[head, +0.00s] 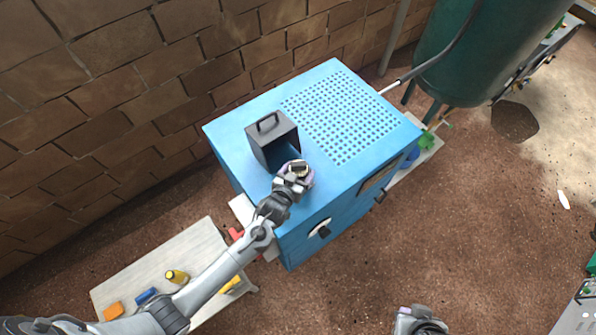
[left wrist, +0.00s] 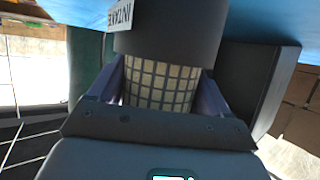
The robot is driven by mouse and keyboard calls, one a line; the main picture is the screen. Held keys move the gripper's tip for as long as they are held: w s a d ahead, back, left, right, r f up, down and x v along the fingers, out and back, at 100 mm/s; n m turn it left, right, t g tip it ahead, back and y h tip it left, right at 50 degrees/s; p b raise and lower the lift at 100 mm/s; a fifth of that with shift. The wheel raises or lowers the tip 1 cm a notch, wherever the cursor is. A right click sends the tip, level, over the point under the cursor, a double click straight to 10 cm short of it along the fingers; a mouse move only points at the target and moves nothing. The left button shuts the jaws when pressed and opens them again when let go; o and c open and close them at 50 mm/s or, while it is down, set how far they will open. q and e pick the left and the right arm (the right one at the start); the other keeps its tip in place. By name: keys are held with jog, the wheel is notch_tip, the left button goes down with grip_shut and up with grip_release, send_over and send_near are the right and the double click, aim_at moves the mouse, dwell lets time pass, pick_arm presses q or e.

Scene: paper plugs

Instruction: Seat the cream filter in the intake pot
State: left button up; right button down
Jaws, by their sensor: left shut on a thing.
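The cream filter (left wrist: 160,82), with a dark grid pattern, sits between the lavender fingers of my left gripper (left wrist: 162,90), which is shut on it. The dark intake pot (left wrist: 168,38), with a white INTAKE label, is directly beyond the filter in the left wrist view. The pot's edge covers the filter's far end; I cannot tell how deep the filter is in it. In the head view my left gripper (head: 296,176) is over the front of the blue cabinet and largely hides both. My right gripper (head: 420,320) shows at the bottom edge; its jaws are unclear.
A dark grey box with a handle (head: 272,139) stands just behind my left gripper on the blue cabinet (head: 231,128). A perforated grille (head: 342,118) fills the top's right side. A low bench (head: 200,250) with small items is at left. A green tank (head: 455,50) stands back right.

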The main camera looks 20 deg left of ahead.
pick_arm(q)
jog(key=shift+s+f, duration=0.1)
jog(key=shift+f, duration=0.4)
dwell(0.4)
jog(key=shift+r, duration=0.15)
dwell(0.4)
jog(key=o, duration=0.9)
jog(key=shift+o, duration=0.6)
jog(key=shift+a, duration=0.1)
jog(key=shift+d, duration=0.2)
